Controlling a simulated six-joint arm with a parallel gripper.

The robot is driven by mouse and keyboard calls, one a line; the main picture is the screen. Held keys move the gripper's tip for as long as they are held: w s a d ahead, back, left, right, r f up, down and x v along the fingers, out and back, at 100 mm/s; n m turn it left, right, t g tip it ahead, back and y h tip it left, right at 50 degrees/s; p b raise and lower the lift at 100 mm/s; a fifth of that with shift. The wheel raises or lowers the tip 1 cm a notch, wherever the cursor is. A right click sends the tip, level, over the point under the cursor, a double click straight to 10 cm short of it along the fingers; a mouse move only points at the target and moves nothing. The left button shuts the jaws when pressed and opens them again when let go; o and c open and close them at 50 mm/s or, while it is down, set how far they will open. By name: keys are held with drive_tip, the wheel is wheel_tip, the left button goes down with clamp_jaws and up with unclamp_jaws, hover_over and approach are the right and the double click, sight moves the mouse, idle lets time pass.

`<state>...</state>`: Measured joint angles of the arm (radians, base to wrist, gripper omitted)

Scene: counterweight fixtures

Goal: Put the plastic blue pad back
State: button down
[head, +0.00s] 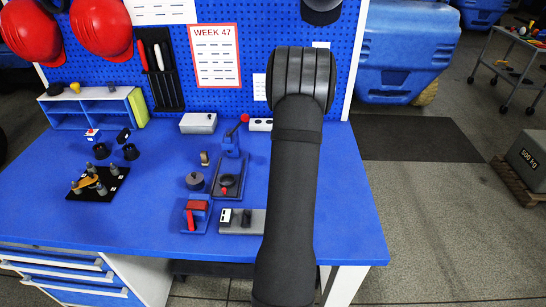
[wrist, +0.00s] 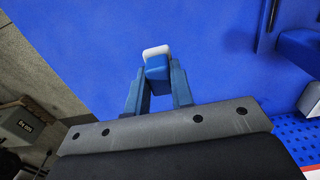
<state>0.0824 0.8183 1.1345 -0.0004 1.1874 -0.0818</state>
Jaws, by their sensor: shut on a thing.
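My gripper (wrist: 157,80) has two blue fingers in the wrist view. It is shut on a small blue piece with a white end, which I take for the blue pad (wrist: 157,66). The pad sticks out beyond the fingertips, over the blue table top (wrist: 225,50). It appears clear of the table, but its height is hard to judge. In the head view my dark arm hides the gripper and the pad. I cannot tell which spot on the table is the pad's place.
A red-and-blue clamp (head: 196,214), a grey block fixture (head: 238,222), a black tray (head: 229,187) and a red-knobbed lever clamp (head: 232,146) stand left of my arm. A black pegged plate (head: 112,184) and blue shelf (head: 92,108) are farther left. The front left table is clear.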

drive_tip(key=w+a+f, duration=0.1)
drive_tip(key=a+f, duration=0.1)
drive_tip(key=a, duration=0.1)
drive_tip(key=w+a+f, duration=0.2)
drive_tip(key=a, duration=0.1)
drive_tip(key=w+a+f, duration=0.1)
drive_tip(key=a+f, duration=0.1)
drive_tip(key=shift+w+a, duration=0.35)
drive_tip(key=shift+a, duration=0.05)
drive_tip(key=shift+f, duration=2)
drive_tip(key=shift+f, duration=0.15)
drive_tip(key=c, duration=1.3)
unclamp_jaws()
drive_tip(key=shift+o, duration=0.2)
wheel_tip(320, 180, up, 12)
